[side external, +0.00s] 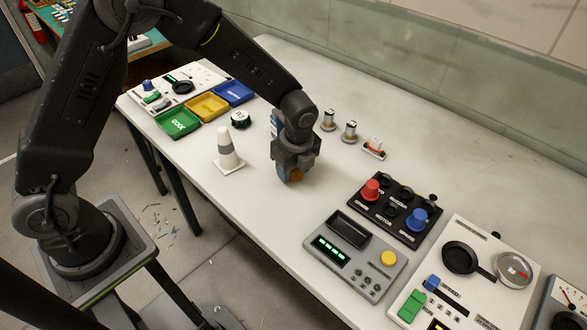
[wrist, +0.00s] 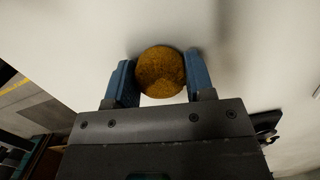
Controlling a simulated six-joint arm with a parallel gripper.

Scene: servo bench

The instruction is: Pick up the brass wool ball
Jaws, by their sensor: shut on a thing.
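The brass wool ball (wrist: 161,73) is a round, golden-brown, rough-textured ball between the two blue fingers of my gripper (wrist: 161,80) in the wrist view. My gripper is shut on it, with a finger at its left and right sides. In the side external view my gripper (side external: 291,178) points down over the middle of the white table, and a small part of the ball (side external: 297,175) shows between the fingers. I cannot tell whether the ball touches the table.
A grey-banded white cone (side external: 228,150) stands left of my gripper, with green (side external: 178,123), yellow (side external: 207,106) and blue (side external: 234,93) trays behind it. Small metal cylinders (side external: 350,130) stand to the right. A black knob panel (side external: 394,208) and a grey console (side external: 354,257) lie nearer the front.

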